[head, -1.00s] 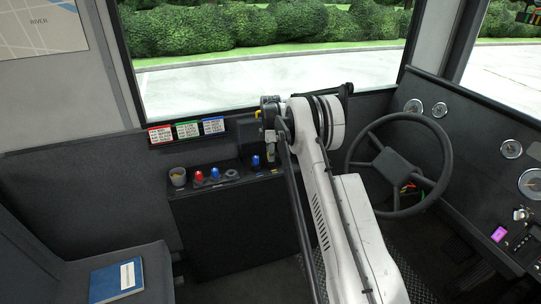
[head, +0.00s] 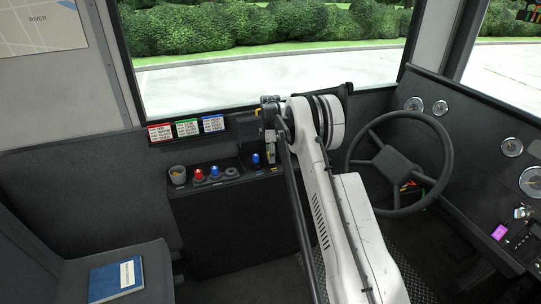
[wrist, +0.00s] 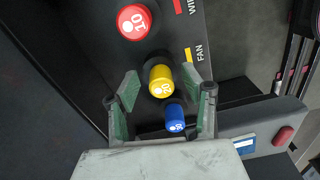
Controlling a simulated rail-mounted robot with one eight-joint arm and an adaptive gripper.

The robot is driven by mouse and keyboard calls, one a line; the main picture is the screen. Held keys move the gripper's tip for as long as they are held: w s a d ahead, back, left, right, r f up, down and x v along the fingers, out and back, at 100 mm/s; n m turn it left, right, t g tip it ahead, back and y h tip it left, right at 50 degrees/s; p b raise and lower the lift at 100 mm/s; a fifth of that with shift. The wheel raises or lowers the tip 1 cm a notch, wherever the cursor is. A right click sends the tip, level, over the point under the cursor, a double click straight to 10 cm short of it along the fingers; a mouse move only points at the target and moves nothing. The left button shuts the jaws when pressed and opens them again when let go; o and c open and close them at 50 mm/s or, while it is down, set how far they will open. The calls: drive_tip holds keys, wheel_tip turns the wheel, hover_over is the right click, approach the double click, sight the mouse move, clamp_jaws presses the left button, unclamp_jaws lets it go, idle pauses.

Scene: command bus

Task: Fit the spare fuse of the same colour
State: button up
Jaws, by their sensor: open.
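In the wrist view a yellow fuse (wrist: 161,80) stands on the black panel between the fingertips of my gripper (wrist: 160,82). My gripper is open, with a finger on each side and nothing clamped. A blue fuse (wrist: 175,118) lies closer to the palm, between the fingers. A red fuse (wrist: 134,22) stands beyond, near a red mark; "FAN" is printed beside the yellow fuse. My arm hides the console's right part.
A small cup (head: 178,176) stands at the console's left end, and an empty-looking ring (head: 232,172) lies right of the left blue fuse. Red, green and blue label cards (head: 187,128) are on the wall above. A blue book (head: 116,279) lies on the seat; the steering wheel (head: 400,165) stands right.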

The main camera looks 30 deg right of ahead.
drive_tip(key=shift+r, duration=3.75)
